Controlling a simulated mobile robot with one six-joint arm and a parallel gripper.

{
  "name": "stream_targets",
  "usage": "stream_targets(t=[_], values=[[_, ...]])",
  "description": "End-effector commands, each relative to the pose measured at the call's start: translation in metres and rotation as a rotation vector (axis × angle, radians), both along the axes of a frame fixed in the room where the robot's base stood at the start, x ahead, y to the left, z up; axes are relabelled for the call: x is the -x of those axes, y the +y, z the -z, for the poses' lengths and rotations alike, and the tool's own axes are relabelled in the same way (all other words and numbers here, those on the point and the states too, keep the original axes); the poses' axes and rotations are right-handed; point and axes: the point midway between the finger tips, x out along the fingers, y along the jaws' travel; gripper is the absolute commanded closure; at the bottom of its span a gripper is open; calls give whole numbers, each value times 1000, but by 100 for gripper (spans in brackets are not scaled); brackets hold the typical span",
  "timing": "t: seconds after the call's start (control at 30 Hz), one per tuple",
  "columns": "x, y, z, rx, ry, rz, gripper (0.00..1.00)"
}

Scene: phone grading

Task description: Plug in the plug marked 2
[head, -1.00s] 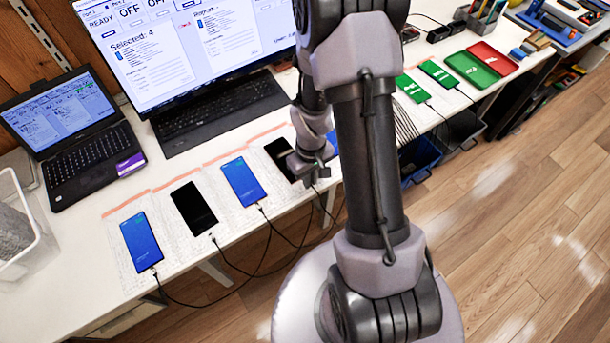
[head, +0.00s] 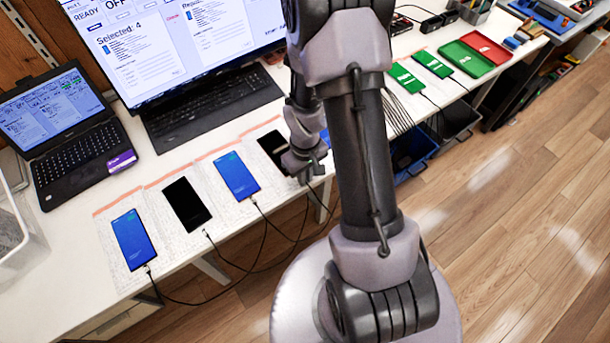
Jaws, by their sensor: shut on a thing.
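A row of phones lies on paper sheets along the table's front: a blue-screen phone (head: 131,239), a black-screen phone (head: 186,204), another blue-screen phone (head: 237,175) and another black-screen phone (head: 271,146). A further blue screen shows partly behind my arm. Dark cables with small plugs end at the near edges of the phones, such as the plug (head: 205,232) by the second phone. My gripper (head: 310,171) is low at the near end of the fourth phone, partly hiding it. It is shut on what looks like a cable plug, mostly hidden. No number is legible on any plug.
A laptop (head: 60,130), a large monitor (head: 180,45) and a keyboard (head: 210,112) stand behind the phones. Green phones (head: 432,65), a green tray (head: 466,60) and a red tray (head: 487,47) lie right. Loose cables (head: 225,290) hang over the front edge.

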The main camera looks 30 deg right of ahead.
Motion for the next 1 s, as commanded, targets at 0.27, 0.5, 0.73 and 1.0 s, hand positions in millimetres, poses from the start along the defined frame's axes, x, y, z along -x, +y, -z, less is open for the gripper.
stream_targets(t=[0.27, 0.5, 0.73, 1.0], values=[[-4, 0, 1, 0, -1, 0, 100], [-5, 0, 2, 0, 0, 0, 100], [-5, 0, 2, 0, 0, 0, 100], [-6, 0, 2, 0, 0, 0, 100]])
